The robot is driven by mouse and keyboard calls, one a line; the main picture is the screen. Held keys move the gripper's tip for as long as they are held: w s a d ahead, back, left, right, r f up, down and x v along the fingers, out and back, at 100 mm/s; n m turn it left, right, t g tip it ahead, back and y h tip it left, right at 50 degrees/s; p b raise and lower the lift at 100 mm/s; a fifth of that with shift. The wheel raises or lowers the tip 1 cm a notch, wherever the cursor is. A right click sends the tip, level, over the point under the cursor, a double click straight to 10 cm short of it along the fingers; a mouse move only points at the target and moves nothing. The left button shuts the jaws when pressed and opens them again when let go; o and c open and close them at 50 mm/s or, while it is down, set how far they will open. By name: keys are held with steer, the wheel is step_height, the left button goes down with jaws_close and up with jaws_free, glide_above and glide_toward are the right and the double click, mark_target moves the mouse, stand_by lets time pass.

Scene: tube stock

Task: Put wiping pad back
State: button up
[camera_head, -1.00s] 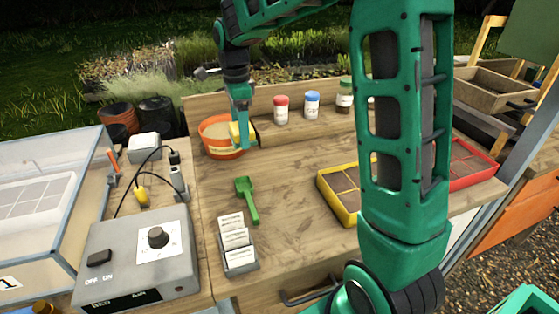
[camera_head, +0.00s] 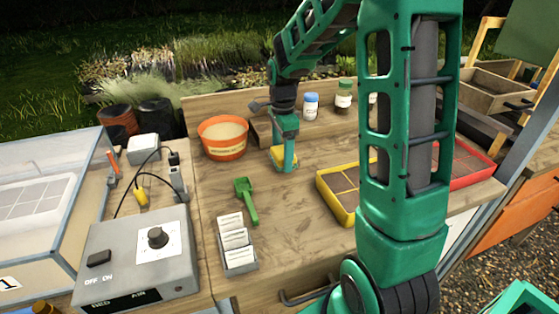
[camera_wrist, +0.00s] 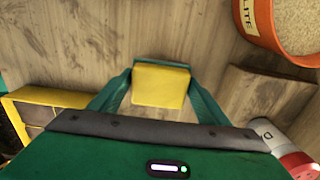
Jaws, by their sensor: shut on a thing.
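The wiping pad is a yellow block (camera_wrist: 160,86), seen between my two green fingers in the wrist view. In the head view the pad (camera_head: 279,154) shows low over the wooden bench, partly covered by a finger. My gripper (camera_head: 286,160) is shut on the pad; it also shows in the wrist view (camera_wrist: 160,92). I cannot tell whether the pad touches the bench top. The gripper is right of the orange tub (camera_head: 223,151) and left of the yellow tray (camera_head: 333,206).
A green scoop (camera_head: 246,201) and a label holder (camera_head: 239,263) lie in front. The bench between scoop and yellow tray is clear.

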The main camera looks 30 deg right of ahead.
mark_target(282, 152)
steer(key=shift+f, duration=1.15)
steer(key=shift+f, duration=0.1)
steer(key=o, duration=1.1)
step_height(282, 152, up, 12)
steer(key=shift+s+r, duration=0.1)
steer(key=shift+r, duration=0.05)
steer(key=s+d+f+n, duration=0.1)
steer(key=s+n, duration=0.6)
steer(key=s, duration=0.8)
steer(key=s+d+f+n, duration=0.1)
steer(key=s+n, duration=0.6)
steer(key=s, duration=0.7)
steer(key=shift+s+d+f, duration=0.4)
steer(key=shift+f, duration=0.25)
